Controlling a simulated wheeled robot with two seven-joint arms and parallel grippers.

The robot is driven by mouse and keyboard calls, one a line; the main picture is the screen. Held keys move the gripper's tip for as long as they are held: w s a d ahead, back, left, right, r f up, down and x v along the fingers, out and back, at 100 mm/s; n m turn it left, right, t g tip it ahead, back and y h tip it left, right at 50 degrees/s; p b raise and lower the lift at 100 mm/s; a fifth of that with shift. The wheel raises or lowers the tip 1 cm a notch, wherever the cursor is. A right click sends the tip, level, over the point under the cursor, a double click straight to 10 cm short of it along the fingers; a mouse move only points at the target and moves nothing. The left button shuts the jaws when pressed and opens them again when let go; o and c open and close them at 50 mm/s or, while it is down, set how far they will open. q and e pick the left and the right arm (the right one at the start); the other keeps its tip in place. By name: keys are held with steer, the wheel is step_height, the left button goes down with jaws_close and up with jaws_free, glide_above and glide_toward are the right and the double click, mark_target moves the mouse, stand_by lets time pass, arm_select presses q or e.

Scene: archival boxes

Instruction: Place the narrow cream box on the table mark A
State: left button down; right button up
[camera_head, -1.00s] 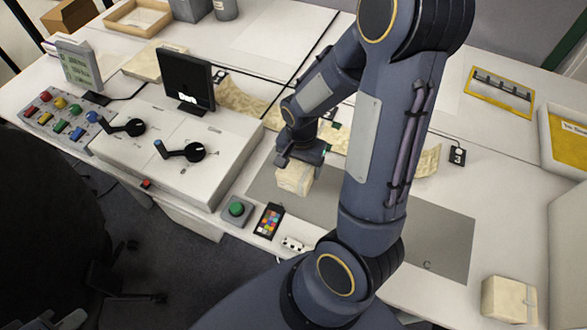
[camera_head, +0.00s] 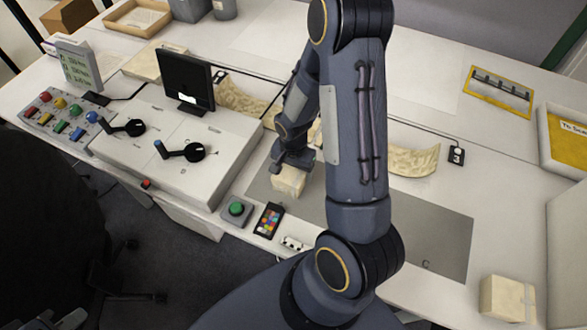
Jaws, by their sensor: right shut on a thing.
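A small cream box (camera_head: 288,181) is at the left end of the grey mat (camera_head: 448,232) on the table. My right gripper (camera_head: 291,167) points down and is shut on its top. I cannot tell whether the box touches the mat. A second cream box (camera_head: 508,298) with a pale band stands at the front right, off the mat. A letter C (camera_head: 426,265) shows near the mat's front right corner. I cannot make out a mark A; my right arm covers the middle of the mat. My left gripper is not in view.
A white console (camera_head: 180,155) with black handles and a small monitor (camera_head: 187,78) stands left of the mat. A green button (camera_head: 236,209) and a colour card (camera_head: 268,221) lie at the front edge. A curved cream pad (camera_head: 415,161) lies behind the mat, whose right part is clear.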

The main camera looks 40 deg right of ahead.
steer(key=o, duration=1.2)
step_height(320, 180, up, 12)
steer(key=shift+s+a+r+n+t+y, duration=0.65)
steer(key=shift+s+a+r+n+t, duration=0.3)
steer(key=shift+s+a+r+n, duration=1.15)
steer(key=shift+s+a+r+n+t+y, duration=0.75)
steer(key=shift+s+a+r+n, duration=0.8)
steer(key=shift+s+r, duration=0.9)
steer(key=shift+s+a+r+n+t+y, duration=0.5)
steer(key=shift+s+a+r+n+t, duration=0.6)
steer(key=shift+s+a+r+n, duration=1.1)
steer(key=shift+w+d+r+m, duration=0.15)
steer(key=shift+d+r+m, duration=0.1)
steer(key=shift+d+m, duration=0.15)
